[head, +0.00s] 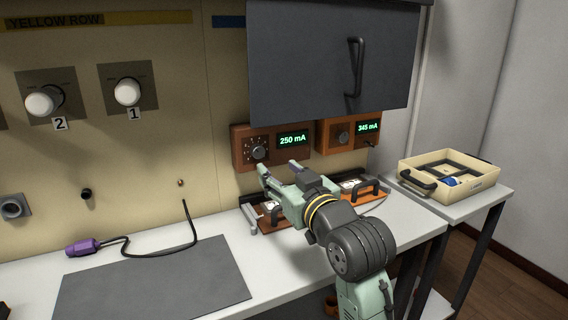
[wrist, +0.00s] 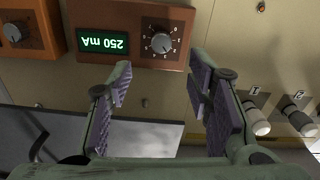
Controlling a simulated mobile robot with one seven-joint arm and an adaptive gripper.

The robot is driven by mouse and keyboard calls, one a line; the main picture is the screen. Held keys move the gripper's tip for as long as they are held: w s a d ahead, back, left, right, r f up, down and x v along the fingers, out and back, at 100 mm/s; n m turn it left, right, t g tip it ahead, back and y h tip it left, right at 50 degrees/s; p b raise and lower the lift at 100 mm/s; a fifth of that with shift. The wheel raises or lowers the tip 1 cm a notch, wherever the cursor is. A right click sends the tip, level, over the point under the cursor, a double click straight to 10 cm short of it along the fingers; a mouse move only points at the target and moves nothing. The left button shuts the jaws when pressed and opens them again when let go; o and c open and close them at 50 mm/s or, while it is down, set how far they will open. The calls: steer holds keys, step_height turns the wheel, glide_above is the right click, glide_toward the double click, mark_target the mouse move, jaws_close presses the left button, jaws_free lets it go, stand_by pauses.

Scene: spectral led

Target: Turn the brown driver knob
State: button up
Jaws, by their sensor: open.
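The brown driver (head: 240,163) is a box on the back panel with a green display reading 250 mA. Its round grey knob (head: 259,152) is left of the display, with a ring of marks around it. In the wrist view the driver appears upside down, and its knob (wrist: 161,43) lies beyond the fingertips, roughly between them. My gripper (head: 279,169) is open and empty, in front of and slightly below the driver. Its two fingers (wrist: 160,75) point toward the panel, apart from the knob.
An orange driver (head: 325,138) reading 345 mA sits to the right. A dark hinged cover with a handle (head: 332,60) hangs above both. A purple connector (head: 82,247) with a cable lies left. A cream crate (head: 408,169) stands right.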

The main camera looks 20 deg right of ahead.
mark_target(259, 153)
steer(key=w, duration=0.3)
steer(key=w+p, duration=0.1)
steer(key=w, duration=0.3)
steer(key=w+p, duration=0.1)
steer(key=w, duration=0.2)
steer(key=shift+w+a, duration=0.15)
steer(key=shift+a, duration=0.15)
jaws_close()
